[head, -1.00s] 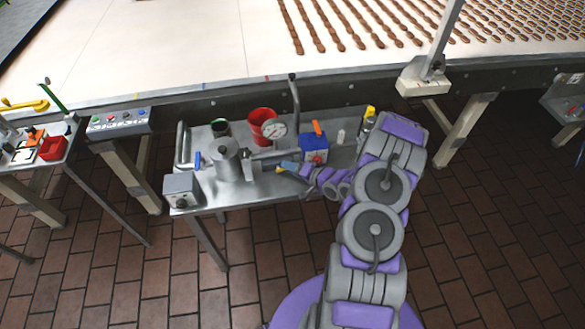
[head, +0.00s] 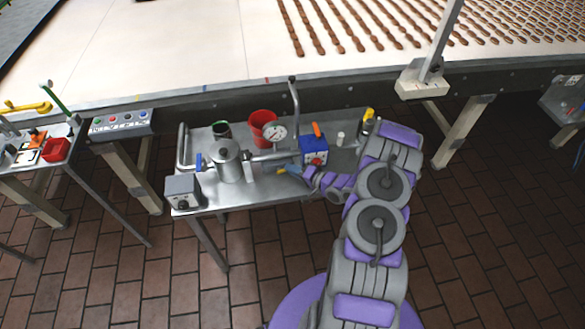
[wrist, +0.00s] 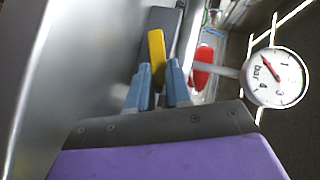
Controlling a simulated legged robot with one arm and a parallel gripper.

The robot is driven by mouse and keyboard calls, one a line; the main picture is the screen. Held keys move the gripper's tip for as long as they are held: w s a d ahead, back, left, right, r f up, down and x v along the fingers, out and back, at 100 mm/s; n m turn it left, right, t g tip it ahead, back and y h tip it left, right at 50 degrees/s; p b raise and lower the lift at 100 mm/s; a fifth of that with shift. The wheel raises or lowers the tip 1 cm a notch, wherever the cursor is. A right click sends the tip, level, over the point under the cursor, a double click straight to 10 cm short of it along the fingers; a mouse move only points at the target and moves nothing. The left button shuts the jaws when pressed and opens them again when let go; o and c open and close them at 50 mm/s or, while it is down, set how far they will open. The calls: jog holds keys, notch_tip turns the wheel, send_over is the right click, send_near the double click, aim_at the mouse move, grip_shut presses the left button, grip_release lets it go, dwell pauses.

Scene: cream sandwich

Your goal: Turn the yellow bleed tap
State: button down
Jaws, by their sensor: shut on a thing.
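The yellow bleed tap (wrist: 157,50) is a flat yellow lever, seen upright in the wrist view. Its lower part lies between the two blue-grey fingers of my gripper (wrist: 159,80), which are shut on it. In the head view my gripper (head: 293,169) is low over the steel bench, reaching in from the right. A small bit of the yellow tap (head: 282,171) shows at its tip, below the pipe. The tap's base is hidden. A round pressure gauge marked bar (wrist: 274,77) is at the right in the wrist view; the gauge (head: 275,134) also shows in the head view.
The steel bench (head: 225,200) holds a metal pot (head: 226,160), a red bucket (head: 263,127), a blue box (head: 313,149) with an orange lever, and a grey control box (head: 182,191). A conveyor (head: 170,50) runs behind. The tiled floor in front is clear.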

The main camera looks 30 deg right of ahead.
jog(key=shift+d+f, duration=0.1)
jog(key=shift+f, duration=0.05)
jog(key=c, duration=1)
grip_release()
jog(key=shift+d, duration=0.1)
jog(key=shift+c, duration=0.2)
jog(key=p+v, duration=0.2)
jog(key=v, duration=1.5)
jog(key=shift+s, duration=0.15)
jog(key=shift+d+f, duration=0.15)
jog(key=shift+c, duration=0.4)
